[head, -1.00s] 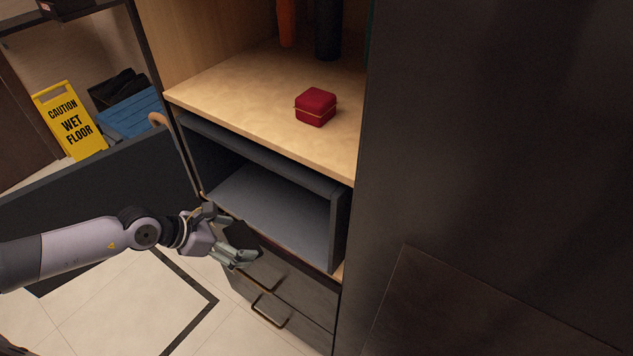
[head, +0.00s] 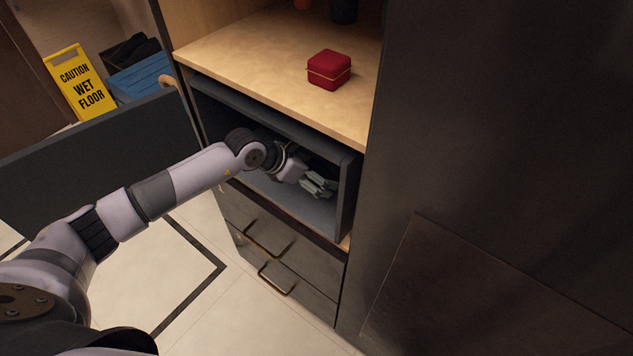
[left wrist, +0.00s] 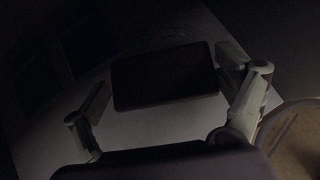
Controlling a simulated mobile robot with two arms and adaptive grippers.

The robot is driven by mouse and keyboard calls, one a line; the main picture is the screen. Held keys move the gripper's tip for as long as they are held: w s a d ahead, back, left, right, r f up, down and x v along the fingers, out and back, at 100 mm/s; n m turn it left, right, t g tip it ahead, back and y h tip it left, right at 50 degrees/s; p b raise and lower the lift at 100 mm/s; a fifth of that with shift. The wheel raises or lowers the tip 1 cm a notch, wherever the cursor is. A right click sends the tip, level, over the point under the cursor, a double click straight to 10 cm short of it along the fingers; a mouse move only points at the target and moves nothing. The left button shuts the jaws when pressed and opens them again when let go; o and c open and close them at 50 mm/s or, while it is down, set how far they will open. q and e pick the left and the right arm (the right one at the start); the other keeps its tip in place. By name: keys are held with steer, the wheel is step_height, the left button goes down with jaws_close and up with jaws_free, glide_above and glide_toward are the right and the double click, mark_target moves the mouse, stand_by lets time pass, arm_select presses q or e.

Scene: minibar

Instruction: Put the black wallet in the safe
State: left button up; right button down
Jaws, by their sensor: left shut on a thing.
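The black wallet (left wrist: 165,77) shows in the left wrist view as a dark flat rectangle between the fingers of my left gripper (left wrist: 165,85). In the head view my left gripper (head: 322,184) is inside the open safe (head: 348,200), over its grey floor. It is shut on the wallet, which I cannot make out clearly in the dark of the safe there. The safe's door (head: 90,150) stands open to the left. My right gripper is not in view.
A red box (head: 328,70) sits on the wooden shelf above the safe. Drawers with handles (head: 275,280) are below it. A tall dark panel (head: 500,150) stands to the right. A yellow wet floor sign (head: 80,85) and a blue bin (head: 140,80) are at the back left.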

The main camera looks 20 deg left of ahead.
mark_target(310, 180)
arm_select(q)
step_height(310, 180, down, 4)
steer(key=shift+r+b, duration=0.25)
steer(key=shift+b, duration=0.9)
steer(key=o, duration=0.9)
steer(key=shift+f, duration=0.1)
steer(key=shift+r, duration=0.25)
steer(key=v, duration=0.7)
steer(key=shift+s+a+r, duration=0.1)
steer(key=shift+s+r, duration=0.05)
steer(key=shift+s, duration=0.05)
